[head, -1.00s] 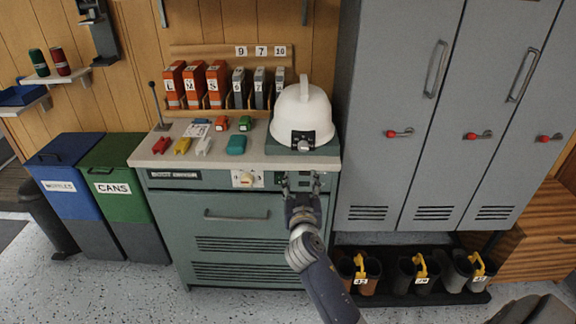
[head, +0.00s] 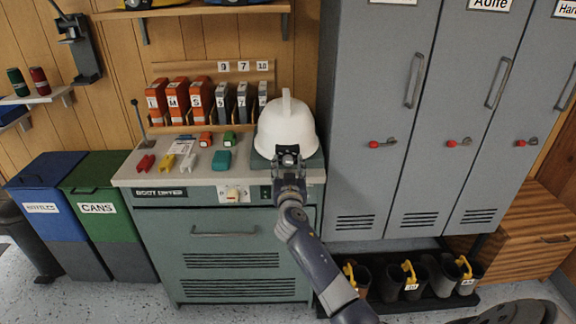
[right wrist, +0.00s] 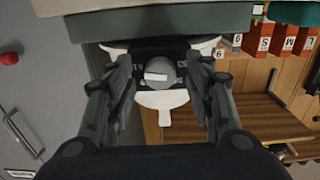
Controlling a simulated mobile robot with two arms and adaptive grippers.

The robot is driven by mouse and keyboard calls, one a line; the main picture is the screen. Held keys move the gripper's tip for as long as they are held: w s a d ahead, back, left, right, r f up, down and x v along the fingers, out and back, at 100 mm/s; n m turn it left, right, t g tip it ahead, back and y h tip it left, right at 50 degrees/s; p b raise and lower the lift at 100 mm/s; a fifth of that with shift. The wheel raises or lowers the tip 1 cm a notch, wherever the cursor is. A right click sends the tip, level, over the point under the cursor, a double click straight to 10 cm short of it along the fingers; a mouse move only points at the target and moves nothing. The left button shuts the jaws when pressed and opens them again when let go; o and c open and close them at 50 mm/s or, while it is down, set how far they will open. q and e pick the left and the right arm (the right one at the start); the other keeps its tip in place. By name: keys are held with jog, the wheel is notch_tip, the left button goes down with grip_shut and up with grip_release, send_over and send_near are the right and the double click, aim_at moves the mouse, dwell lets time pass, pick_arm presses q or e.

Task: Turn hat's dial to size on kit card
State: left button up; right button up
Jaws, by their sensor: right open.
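The white hat (head: 284,125) stands upright on a green-grey block (head: 313,160) at the right end of the counter. Its dial (right wrist: 158,76), a round grey knob with a pale bar across it, faces the right wrist camera on a black mount. My right gripper (head: 289,158) is in front of the hat's dial and hides most of it in the head view. In the right wrist view the open fingers (right wrist: 160,84) stand either side of the dial; I cannot tell whether they touch it. My left gripper is not in view.
Small red, yellow, white and teal pieces (head: 222,161) lie left of the hat. Orange and grey lettered or numbered binders (head: 178,102) stand behind. Grey lockers (head: 372,110) rise close on the right. Boots (head: 411,283) stand on a low rack below.

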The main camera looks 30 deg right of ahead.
jog(key=shift+w+d, duration=0.1)
jog(key=shift+w, duration=0.05)
jog(key=c, duration=1.1)
